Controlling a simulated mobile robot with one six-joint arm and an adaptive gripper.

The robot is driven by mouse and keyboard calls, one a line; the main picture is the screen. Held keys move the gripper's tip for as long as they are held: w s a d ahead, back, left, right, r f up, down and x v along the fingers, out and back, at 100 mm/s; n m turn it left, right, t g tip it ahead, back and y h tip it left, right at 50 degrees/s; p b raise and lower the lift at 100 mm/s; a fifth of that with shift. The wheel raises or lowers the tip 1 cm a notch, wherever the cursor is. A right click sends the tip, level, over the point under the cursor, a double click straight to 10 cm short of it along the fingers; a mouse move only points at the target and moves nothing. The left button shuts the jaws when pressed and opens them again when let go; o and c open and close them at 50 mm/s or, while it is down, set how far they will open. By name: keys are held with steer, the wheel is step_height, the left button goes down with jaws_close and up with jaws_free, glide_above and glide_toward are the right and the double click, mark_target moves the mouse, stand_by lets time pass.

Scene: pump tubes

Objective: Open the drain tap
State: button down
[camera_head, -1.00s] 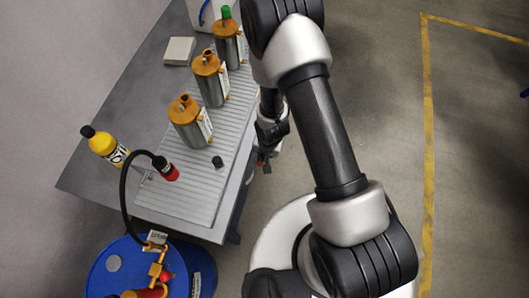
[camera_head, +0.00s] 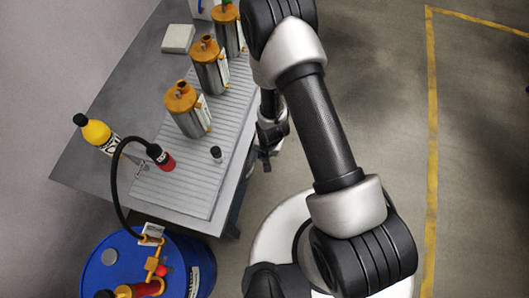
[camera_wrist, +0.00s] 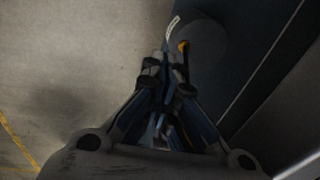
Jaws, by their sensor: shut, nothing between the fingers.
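In the wrist view a small orange part (camera_wrist: 183,46), which may be the drain tap's handle, shows just beyond my fingertips, beside a pale strip or tag (camera_wrist: 172,27). Both are in front of a dark round shape in shadow. My gripper (camera_wrist: 166,60) is shut and empty, its fingertips close below the orange part; I cannot tell if they touch it. In the head view my gripper (camera_head: 265,162) hangs beside the table's right edge, below its top. No drain tap can be made out there.
A blue drum (camera_head: 125,258) with a hose and red-tipped end (camera_head: 163,159) stands in front. Open floor lies right.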

steer(key=t+b, duration=0.1)
steer(key=w+f+t+h+b, duration=0.1)
steer(key=f+t+b, duration=0.1)
steer(key=t, duration=0.1)
steer(key=shift+w+d+f, duration=0.2)
steer(key=shift+w+d, duration=0.1)
stand_by(0.5)
stand_by(0.4)
